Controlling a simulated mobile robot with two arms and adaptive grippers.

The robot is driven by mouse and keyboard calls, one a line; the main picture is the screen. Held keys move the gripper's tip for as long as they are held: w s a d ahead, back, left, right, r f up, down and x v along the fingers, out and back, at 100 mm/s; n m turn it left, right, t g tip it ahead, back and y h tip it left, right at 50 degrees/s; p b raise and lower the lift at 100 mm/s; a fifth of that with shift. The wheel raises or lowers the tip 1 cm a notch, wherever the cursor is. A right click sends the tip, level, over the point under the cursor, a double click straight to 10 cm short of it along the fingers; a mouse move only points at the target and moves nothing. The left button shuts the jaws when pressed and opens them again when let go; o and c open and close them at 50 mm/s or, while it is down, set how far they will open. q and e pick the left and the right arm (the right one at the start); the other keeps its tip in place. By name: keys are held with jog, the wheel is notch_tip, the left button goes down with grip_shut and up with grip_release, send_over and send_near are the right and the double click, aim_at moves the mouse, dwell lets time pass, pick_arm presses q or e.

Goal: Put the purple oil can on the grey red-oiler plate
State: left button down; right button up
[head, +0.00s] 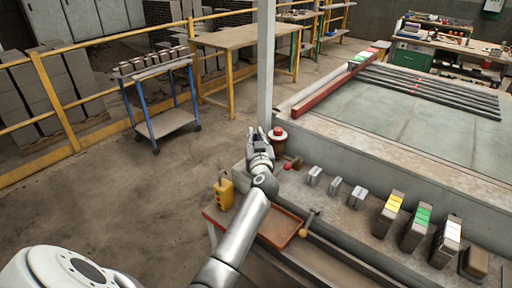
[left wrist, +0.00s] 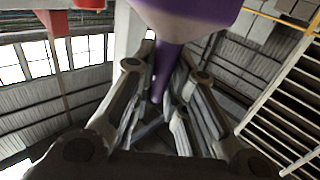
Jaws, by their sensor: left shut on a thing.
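In the left wrist view, the purple oil can (left wrist: 185,15) fills the top middle, with a narrow purple stem running down between the fingers. My left gripper (left wrist: 158,95) is shut on this stem. In the head view my left gripper (head: 260,135) is above the near end of the ledge, and the can is hidden or too small to make out. A red object with a pale top (head: 278,136) stands just right of the gripper; I cannot tell if it is the red oiler. I cannot make out the grey plate. My right gripper is not in view.
Small grey metal blocks (head: 335,186) and upright boxes with yellow, green and white faces (head: 420,220) line the ledge. A red tray (head: 281,227) and a yellow object (head: 223,190) are at the near edge. A blue-legged trolley (head: 160,123) stands left on open floor.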

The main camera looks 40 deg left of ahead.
pick_arm(q)
notch_tip(320, 180, down, 3)
jog(key=shift+r, duration=0.3)
jog(key=c, duration=1.9)
grip_release()
jog(key=shift+f, duration=0.25)
jog(key=o, duration=0.4)
jog(key=shift+o, duration=0.2)
jog(key=shift+r, duration=0.1)
